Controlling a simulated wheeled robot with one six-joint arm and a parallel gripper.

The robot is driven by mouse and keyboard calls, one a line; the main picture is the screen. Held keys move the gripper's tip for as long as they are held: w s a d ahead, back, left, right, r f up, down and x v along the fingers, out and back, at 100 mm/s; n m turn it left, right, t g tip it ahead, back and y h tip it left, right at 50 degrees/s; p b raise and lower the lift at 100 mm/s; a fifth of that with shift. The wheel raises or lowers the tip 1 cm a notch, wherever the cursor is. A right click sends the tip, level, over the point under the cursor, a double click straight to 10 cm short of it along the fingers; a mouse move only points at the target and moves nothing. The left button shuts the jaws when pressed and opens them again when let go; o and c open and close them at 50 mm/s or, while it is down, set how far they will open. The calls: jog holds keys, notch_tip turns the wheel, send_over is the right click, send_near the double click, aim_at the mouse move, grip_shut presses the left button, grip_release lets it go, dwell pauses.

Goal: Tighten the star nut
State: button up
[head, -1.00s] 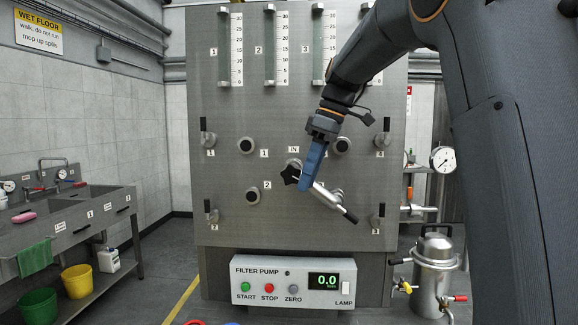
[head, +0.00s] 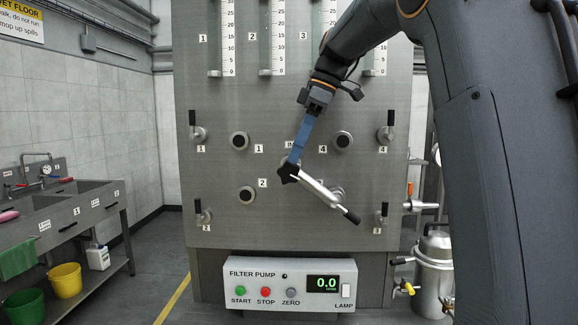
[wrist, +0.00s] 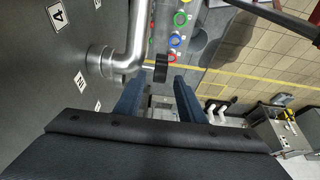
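The star nut (head: 288,173) is a black knob at the left end of a silver pipe arm (head: 318,188) that slants down right across the grey panel. My gripper (head: 295,158) comes down from above, its blue fingertips close to the nut's upper edge. In the wrist view my gripper (wrist: 156,84) has its two blue fingers apart. The star nut (wrist: 160,72) shows between and just past the fingertips, with the metal elbow pipe (wrist: 137,40) on its left. I cannot tell whether a finger touches it.
The panel (head: 220,230) carries several ports and black-handled valves. The filter pump box (head: 290,284) is below. A steel vessel (head: 432,275) stands at the lower right, and a sink bench (head: 75,215) at the left. The floor between is clear.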

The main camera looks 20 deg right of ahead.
aim_at(289, 184)
jog(key=shift+p+x, duration=0.5)
jog(key=shift+x, duration=2.05)
grip_shut()
